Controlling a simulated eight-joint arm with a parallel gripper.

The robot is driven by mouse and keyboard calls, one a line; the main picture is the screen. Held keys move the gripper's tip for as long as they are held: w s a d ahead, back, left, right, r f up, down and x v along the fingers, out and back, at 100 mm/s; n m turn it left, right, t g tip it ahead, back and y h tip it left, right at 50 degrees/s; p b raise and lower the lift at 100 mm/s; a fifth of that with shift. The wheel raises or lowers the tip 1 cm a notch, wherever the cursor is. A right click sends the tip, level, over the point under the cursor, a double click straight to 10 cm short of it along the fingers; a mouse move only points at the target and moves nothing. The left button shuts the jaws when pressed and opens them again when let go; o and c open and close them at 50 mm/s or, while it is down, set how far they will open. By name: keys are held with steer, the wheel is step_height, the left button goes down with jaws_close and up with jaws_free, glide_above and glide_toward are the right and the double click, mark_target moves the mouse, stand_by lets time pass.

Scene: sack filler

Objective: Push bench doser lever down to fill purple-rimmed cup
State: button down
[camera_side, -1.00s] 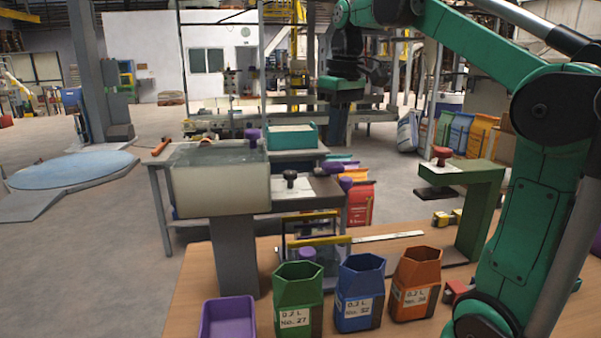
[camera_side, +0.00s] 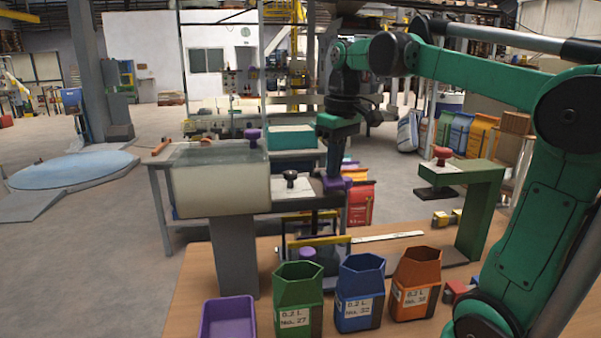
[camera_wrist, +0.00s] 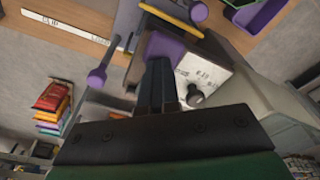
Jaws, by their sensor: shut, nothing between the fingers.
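The bench doser has a clear hopper (camera_side: 220,185) on a grey column, with a dosing head reaching right. A purple block (camera_side: 346,184) is at the head's right end; it also shows in the wrist view (camera_wrist: 163,47). My gripper (camera_side: 333,176) is shut and empty, pointing down with its fingertips at this block; I cannot tell whether they touch. In the wrist view my fingers (camera_wrist: 160,68) overlap the block, and a purple knob on a rod (camera_wrist: 97,77) stands left of them. I cannot clearly make out a purple-rimmed cup; a purple knob (camera_side: 307,254) shows below the head.
Green (camera_side: 298,300), blue (camera_side: 360,293) and orange (camera_side: 416,285) containers stand along the bench front, with a purple tray (camera_side: 228,318) at their left. A green stand with a red knob (camera_side: 478,205) is at right. A black knob (camera_side: 290,178) tops the doser head.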

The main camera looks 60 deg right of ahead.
steer(key=shift+f, duration=0.3)
steer(key=s, duration=0.1)
steer(key=s+r, duration=0.1)
steer(key=s, duration=0.1)
steer(key=shift+a, duration=0.2)
steer(key=shift+r, duration=0.1)
steer(key=shift+s+r, duration=0.15)
steer(key=shift+r, duration=1.25)
steer(key=shift+s+r, duration=0.1)
steer(key=shift+r, duration=1.25)
steer(key=shift+f, duration=0.1)
